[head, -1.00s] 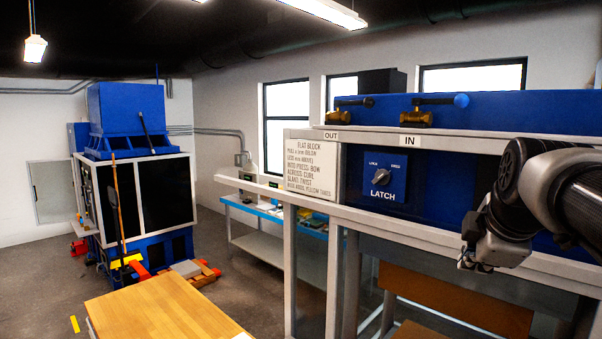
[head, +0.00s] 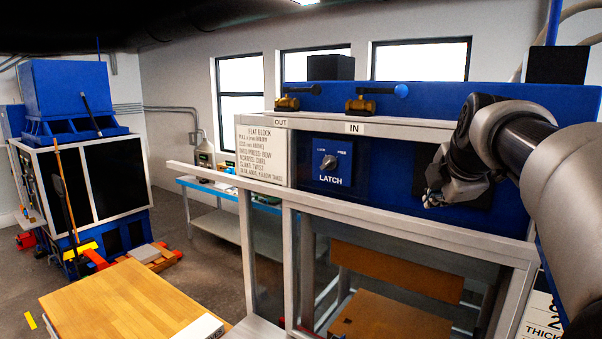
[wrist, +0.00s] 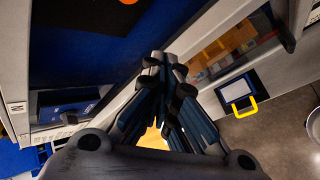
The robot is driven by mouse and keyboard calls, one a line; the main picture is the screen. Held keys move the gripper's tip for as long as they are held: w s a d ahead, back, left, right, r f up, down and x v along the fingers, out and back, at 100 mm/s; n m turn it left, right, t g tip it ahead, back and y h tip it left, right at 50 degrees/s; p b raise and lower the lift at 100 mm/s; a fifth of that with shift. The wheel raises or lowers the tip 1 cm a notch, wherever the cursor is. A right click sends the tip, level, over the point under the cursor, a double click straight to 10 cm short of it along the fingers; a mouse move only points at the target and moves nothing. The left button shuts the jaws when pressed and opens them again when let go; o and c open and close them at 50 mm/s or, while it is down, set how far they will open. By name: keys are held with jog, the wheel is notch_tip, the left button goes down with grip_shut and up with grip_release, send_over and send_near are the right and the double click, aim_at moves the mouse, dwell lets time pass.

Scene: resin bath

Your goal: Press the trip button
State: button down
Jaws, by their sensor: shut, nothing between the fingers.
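My gripper (head: 432,200) is in front of the blue machine face, to the right of the LATCH panel, and looks clear of that panel. In the wrist view my gripper (wrist: 165,60) has its fingers together with nothing between them. An orange round shape (wrist: 128,2) is cut off by the top edge of the wrist view, on a dark panel (wrist: 90,16). I cannot tell whether it is the trip button. No button marked as trip shows in the head view; my arm covers part of the blue face there.
The LATCH panel (head: 332,163) has a knob. A sign board (head: 264,157) stands left of it, and brass valves (head: 360,103) sit above. A pale rail (head: 400,218) runs below the face. A wooden-topped table (head: 130,305) stands at the front left.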

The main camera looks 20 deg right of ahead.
jog(key=w+d+p, duration=0.3)
jog(key=w+d, duration=0.1)
jog(key=d, duration=0.1)
jog(key=shift+w+d, duration=0.2)
jog(key=shift+w, duration=0.05)
jog(key=shift+w+d, duration=0.1)
dwell(1.3)
jog(key=shift+w+d, duration=0.2)
jog(key=shift+d, duration=0.05)
jog(key=shift+w+d+p, duration=0.3)
jog(key=shift+d+p, duration=0.05)
jog(key=shift+p, duration=0.1)
dwell(1.0)
jog(key=shift+s+a, duration=0.1)
jog(key=shift+s+a+b, duration=0.55)
jog(key=shift+a+b, duration=0.05)
jog(key=shift+b, duration=0.15)
jog(key=shift+s+a+b, duration=1.55)
jog(key=shift+s+a, duration=0.05)
jog(key=shift+a, duration=0.3)
